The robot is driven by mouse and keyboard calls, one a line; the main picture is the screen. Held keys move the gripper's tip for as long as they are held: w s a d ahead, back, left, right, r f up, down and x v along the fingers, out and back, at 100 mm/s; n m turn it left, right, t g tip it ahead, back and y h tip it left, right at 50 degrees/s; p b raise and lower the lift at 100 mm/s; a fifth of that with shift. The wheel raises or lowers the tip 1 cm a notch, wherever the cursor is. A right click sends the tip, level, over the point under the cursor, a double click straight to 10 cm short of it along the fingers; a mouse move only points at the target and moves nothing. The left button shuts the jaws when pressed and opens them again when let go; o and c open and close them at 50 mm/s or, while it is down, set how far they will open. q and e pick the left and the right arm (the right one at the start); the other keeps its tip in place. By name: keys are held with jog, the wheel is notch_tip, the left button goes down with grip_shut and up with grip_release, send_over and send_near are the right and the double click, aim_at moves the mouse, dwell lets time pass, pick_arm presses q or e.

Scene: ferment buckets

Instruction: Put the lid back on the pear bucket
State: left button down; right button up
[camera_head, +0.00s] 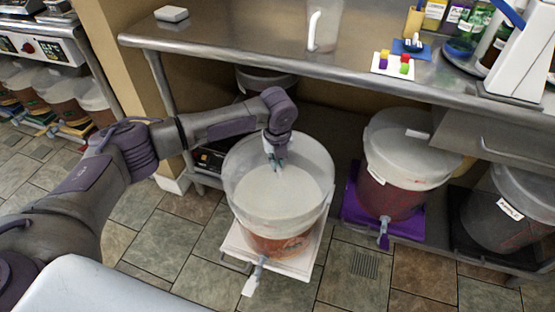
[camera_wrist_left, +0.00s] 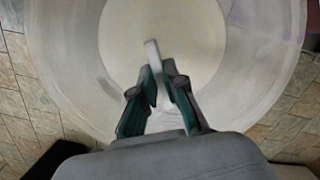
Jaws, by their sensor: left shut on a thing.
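A bucket with orange-brown contents (camera_head: 280,243) stands on a white wheeled base in the middle of the head view. I cannot read a label on it. A translucent, cloudy lid (camera_head: 300,190) lies over its top. In the left wrist view the lid (camera_wrist_left: 215,30) fills most of the picture, with a pale round middle. My left gripper (camera_head: 274,162) is above the lid's middle. In the left wrist view its fingers (camera_wrist_left: 160,78) are shut on the lid's white upright handle. I cannot tell whether the lid is seated on the rim or just above it. My right gripper is not in view.
A steel table (camera_head: 240,50) runs behind and above the bucket. A lidded red bucket (camera_head: 395,195) on a purple base stands to the right, with a dark-based bucket (camera_head: 500,225) further right. Tiled floor is clear in front.

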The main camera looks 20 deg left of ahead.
pick_arm(q)
jog(key=c, duration=0.7)
grip_release()
jog(key=shift+r, duration=0.1)
